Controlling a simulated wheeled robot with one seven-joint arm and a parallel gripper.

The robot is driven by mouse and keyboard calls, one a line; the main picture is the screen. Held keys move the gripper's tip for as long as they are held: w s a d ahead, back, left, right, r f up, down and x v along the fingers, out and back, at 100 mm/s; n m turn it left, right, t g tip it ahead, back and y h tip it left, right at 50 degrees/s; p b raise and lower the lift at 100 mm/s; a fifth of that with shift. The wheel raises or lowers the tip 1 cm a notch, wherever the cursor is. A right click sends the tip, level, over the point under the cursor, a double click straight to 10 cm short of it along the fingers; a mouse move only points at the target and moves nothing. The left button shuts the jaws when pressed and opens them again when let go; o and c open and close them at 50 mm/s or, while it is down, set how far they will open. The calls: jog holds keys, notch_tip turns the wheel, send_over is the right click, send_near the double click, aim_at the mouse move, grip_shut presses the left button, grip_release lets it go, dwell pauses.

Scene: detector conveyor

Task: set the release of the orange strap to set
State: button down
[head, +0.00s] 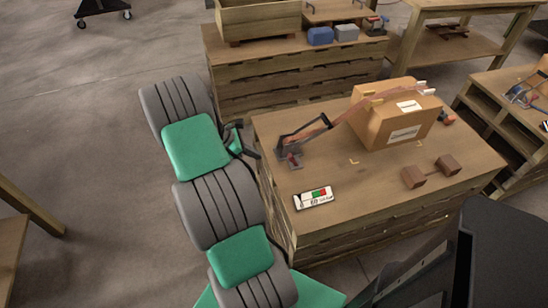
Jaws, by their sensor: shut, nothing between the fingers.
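A cardboard box (388,128) stands on the wooden workbench (345,182). An orange strap (352,108) runs over the box and slopes down to its left. At its left end a dark lever-like part (303,131) rises at a slant above a small reddish-grey base (291,158), perhaps the release; its setting is too small to tell. My gripper (253,154) is shut and empty, partly hidden behind my green and grey arm. It is at the bench's left edge, left of the strap end and apart from it.
A small white card with green and red patches (314,198) lies near the bench's front left. Two brown blocks (413,178) (447,164) sit front right. Behind stands another bench with a wooden crate (258,19) and blue (320,36) and grey boxes (346,33).

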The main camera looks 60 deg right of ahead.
aim_at(293, 160)
jog(key=s+d+f, duration=0.6)
jog(key=shift+s+d+f, duration=0.1)
jog(key=shift+f, duration=0.05)
jog(key=shift+s+d+r, duration=0.2)
jog(key=shift+s+d, duration=0.1)
jog(key=shift+d, duration=0.05)
jog(key=shift+r, duration=0.2)
